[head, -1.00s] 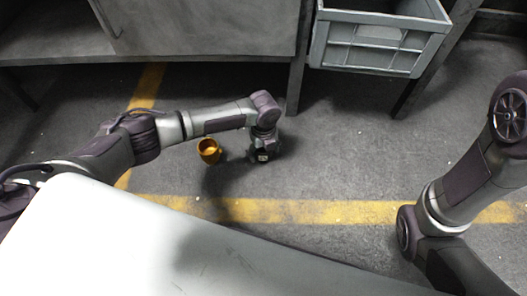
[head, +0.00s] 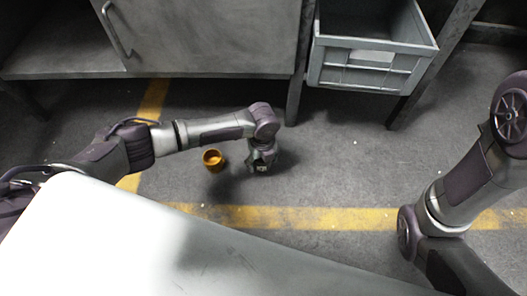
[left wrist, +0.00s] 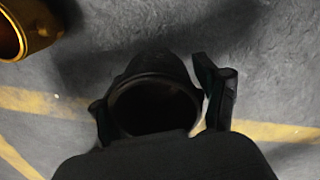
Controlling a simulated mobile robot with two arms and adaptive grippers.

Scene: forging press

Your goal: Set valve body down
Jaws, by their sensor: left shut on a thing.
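My left gripper (head: 262,167) points down over the floor, right of a brass-coloured hollow part. In the left wrist view its fingers stand on both sides of a dark, round, hollow piece (left wrist: 152,104), which I take to be the valve body. The gripper is shut on it, and its open end faces the camera. In the head view the gripper mostly hides this piece. I cannot tell whether its lower end touches the floor. My right gripper is out of view; only part of my right arm shows.
The brass-coloured part (head: 213,160) is close to the left gripper; it also shows in the left wrist view (left wrist: 26,28). A grey crate (head: 371,76) and a metal cabinet (head: 215,38) stand at the back. Yellow lines (head: 300,217) cross the floor. Floor right of the gripper is clear.

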